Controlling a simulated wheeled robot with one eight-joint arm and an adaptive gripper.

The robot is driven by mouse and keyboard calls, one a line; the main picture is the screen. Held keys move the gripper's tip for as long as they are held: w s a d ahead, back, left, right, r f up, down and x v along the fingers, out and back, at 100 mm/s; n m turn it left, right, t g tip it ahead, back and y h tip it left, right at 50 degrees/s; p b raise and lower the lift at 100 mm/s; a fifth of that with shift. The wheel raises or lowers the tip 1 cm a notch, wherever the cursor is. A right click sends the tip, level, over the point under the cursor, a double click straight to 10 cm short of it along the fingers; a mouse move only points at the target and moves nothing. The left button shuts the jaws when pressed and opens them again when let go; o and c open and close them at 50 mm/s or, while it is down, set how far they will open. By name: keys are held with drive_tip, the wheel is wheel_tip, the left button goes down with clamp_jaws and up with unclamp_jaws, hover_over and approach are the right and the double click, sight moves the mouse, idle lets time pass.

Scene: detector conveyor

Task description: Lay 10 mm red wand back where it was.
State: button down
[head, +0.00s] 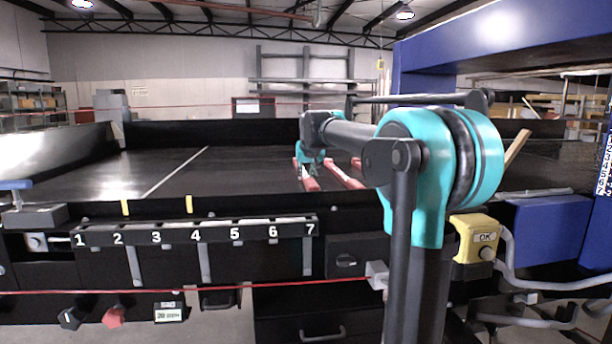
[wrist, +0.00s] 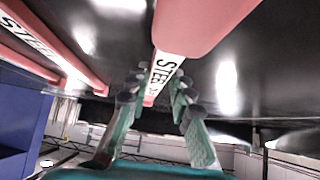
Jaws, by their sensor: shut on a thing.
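My gripper (wrist: 157,82) is shut on a red wand (wrist: 192,25), which runs between its fingers. The wand has a white label reading "STEEL"; its size marking is too small to read. In the head view my gripper (head: 312,166) is over the black conveyor bed, and the red wand (head: 312,184) shows below it. I cannot tell whether the wand touches the bed. A second red wand (head: 345,176) lies to its right, apart from it. In the wrist view this second wand (wrist: 62,67), also labelled "STEEL", is at the left.
The black conveyor bed (head: 240,172) is wide and mostly clear, with a white line (head: 175,170) across its left part. A rack numbered 1 to 7 (head: 195,233) is on the front edge. A blue frame (head: 500,38) stands at right, with a yellow OK button box (head: 485,238) below.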

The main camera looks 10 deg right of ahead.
drive_tip(key=shift+f, duration=0.2)
drive_tip(key=shift+f, duration=0.1)
drive_tip(key=c, duration=1.3)
unclamp_jaws()
drive_tip(key=shift+c, duration=0.2)
drive_tip(key=v, duration=1.2)
